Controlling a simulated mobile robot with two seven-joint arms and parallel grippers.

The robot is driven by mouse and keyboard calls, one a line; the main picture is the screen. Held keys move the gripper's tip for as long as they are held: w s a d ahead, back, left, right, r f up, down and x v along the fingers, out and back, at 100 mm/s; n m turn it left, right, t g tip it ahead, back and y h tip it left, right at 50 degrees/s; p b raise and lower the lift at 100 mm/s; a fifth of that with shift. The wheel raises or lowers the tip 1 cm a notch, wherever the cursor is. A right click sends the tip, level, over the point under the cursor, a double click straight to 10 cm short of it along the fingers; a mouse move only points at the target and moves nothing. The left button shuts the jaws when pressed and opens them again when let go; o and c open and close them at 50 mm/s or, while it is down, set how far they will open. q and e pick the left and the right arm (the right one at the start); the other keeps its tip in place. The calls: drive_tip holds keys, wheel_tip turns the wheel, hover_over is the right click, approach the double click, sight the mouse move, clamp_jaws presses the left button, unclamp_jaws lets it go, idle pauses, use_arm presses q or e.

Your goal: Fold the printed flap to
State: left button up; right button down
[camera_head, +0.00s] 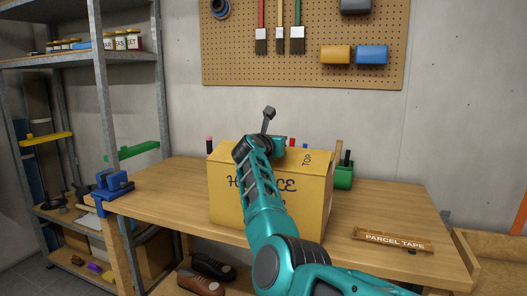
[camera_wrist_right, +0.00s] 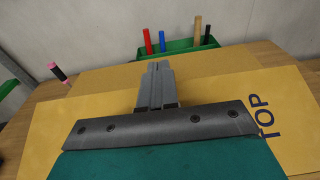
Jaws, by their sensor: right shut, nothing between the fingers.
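A yellow cardboard box (camera_head: 322,195) stands on the workbench, with dark lettering on its front partly covered by my right arm. Its printed flap (camera_head: 307,158), marked TOP, seems to lie about flat across the box top. In the right wrist view the flap (camera_wrist_right: 285,140) spans the picture, with a browner cardboard panel (camera_wrist_right: 215,68) beyond it. My right gripper (camera_wrist_right: 157,68) is shut and empty over the cardboard, fingertips pointing to the far side. I cannot tell whether it touches. Its fingers are hidden behind the hand in the head view. My left gripper is out of view.
A green bin (camera_head: 343,178) with markers stands behind the box. A PARCEL TAPE strip (camera_head: 392,241) lies on the workbench (camera_head: 385,205) at right. A blue clamp (camera_head: 113,184) sits at the left edge.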

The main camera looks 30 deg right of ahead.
drive_tip(key=shift+w+d+f+g+y+p, duration=0.25)
drive_tip(key=shift+w+f+g+y+p, duration=0.1)
drive_tip(key=shift+g+y+p, duration=0.15)
drive_tip(key=shift+w+d+f+g+y+p, duration=0.1)
drive_tip(key=shift+f+g+y+p, duration=0.2)
drive_tip(key=shift+f+y+p, duration=0.1)
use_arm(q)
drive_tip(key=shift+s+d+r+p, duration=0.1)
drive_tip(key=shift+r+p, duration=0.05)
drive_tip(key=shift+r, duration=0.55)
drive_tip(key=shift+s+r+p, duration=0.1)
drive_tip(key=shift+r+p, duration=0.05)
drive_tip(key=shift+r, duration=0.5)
use_arm(e)
drive_tip(key=shift+d+f+y, duration=0.1)
drive_tip(key=shift+f+y, duration=0.2)
drive_tip(key=shift+f, duration=0.1)
